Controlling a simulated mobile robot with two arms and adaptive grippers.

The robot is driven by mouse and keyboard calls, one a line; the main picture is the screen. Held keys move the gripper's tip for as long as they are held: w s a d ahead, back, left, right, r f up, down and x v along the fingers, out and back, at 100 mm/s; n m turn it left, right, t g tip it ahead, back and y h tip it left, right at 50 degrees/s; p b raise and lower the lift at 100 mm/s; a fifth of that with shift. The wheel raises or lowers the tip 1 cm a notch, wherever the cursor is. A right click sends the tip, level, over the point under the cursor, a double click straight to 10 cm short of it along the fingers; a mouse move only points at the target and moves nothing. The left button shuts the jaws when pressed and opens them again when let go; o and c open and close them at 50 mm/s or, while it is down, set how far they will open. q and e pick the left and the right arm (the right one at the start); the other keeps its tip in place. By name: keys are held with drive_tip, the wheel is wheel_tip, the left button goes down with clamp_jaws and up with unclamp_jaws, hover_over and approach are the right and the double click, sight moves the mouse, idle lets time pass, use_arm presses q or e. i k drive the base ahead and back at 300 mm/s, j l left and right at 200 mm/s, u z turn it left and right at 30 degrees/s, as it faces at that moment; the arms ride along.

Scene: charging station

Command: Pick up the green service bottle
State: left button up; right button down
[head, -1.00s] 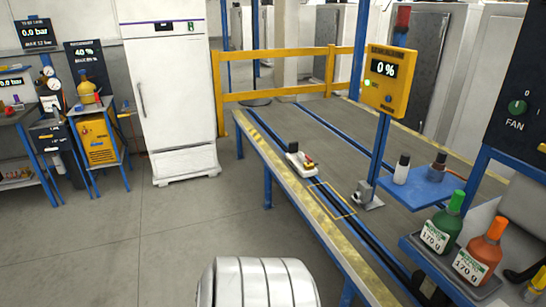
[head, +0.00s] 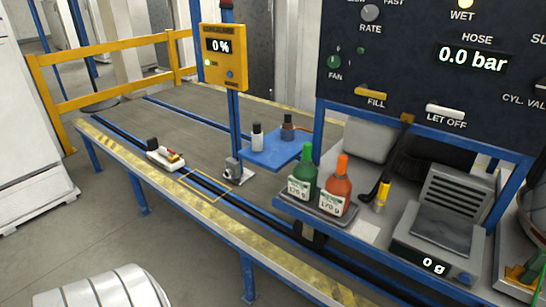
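The green service bottle (head: 303,172) stands upright on a small dark tray (head: 322,215) at the front left corner of the blue-framed bench, right of the picture's middle. Its white label reads 170 g. An orange bottle (head: 337,187) with a similar label stands close on its right. Neither of my grippers shows in the head view, so nothing is seen touching the bottle.
A grey scale (head: 440,225) reading 0 g sits right of the bottles. A hose with a yellow fitting (head: 382,195) lies between. A control panel (head: 430,80) rises behind. A conveyor table (head: 150,170) with a yellow display post (head: 222,60) stands left.

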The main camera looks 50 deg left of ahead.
sight(302, 184)
drive_tip(key=u, duration=1.25)
